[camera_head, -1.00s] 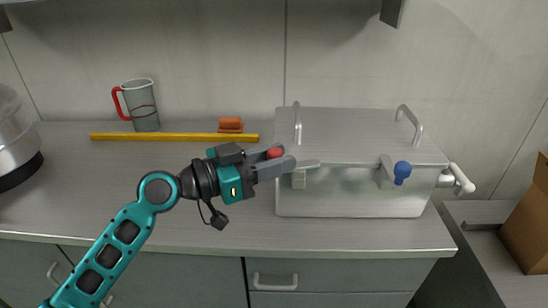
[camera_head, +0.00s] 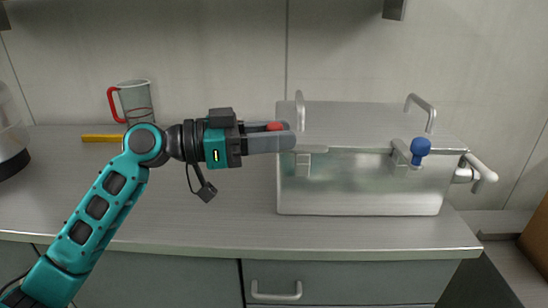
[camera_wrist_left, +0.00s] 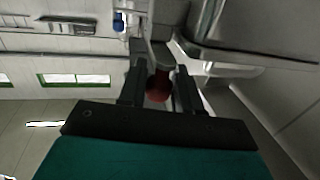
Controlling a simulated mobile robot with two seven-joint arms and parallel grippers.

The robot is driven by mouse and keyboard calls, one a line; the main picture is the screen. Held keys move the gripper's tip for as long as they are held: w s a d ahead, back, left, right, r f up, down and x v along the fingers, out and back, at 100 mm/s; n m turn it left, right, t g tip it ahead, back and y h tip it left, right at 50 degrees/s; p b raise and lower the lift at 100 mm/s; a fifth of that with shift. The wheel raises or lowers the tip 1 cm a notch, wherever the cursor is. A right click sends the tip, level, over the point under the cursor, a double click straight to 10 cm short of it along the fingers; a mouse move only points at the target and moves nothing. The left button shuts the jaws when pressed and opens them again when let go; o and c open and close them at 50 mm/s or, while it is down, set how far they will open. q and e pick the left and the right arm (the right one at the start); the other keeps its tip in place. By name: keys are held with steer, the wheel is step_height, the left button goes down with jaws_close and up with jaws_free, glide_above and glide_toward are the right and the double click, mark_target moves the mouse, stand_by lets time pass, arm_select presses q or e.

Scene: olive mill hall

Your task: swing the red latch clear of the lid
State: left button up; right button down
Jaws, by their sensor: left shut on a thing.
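The lidded metal box (camera_head: 360,190) stands on the counter, its lid (camera_head: 355,120) down. My left gripper (camera_head: 288,135) is at the box's left front corner, shut on the red latch's knob (camera_head: 274,126). In the left wrist view the red knob (camera_wrist_left: 158,88) sits between the fingers. A pale bracket (camera_head: 311,150) shows at the lid's front edge beside the fingertips. The fingers hide most of the latch, so I cannot tell how far it overlaps the lid. A blue-knobbed latch (camera_head: 421,147) is at the right front of the lid. My right gripper is not in view.
Two upright handles (camera_head: 299,110) rise from the lid, and a pipe-like valve (camera_head: 482,172) sticks out at the box's right. A mug with a red handle (camera_head: 135,100) and a yellow bar (camera_head: 100,138) are behind my arm. The front counter is clear.

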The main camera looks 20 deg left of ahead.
arm_select(q)
steer(key=shift+w+m+g, duration=0.1)
steer(key=shift+m+g, duration=0.2)
steer(key=shift+g, duration=0.2)
steer(key=o, duration=0.9)
steer(key=b+v, duration=0.1)
steer(key=v, duration=0.5)
steer(key=b+v, duration=0.1)
steer(key=v, duration=0.6)
steer(key=shift+f, duration=0.2)
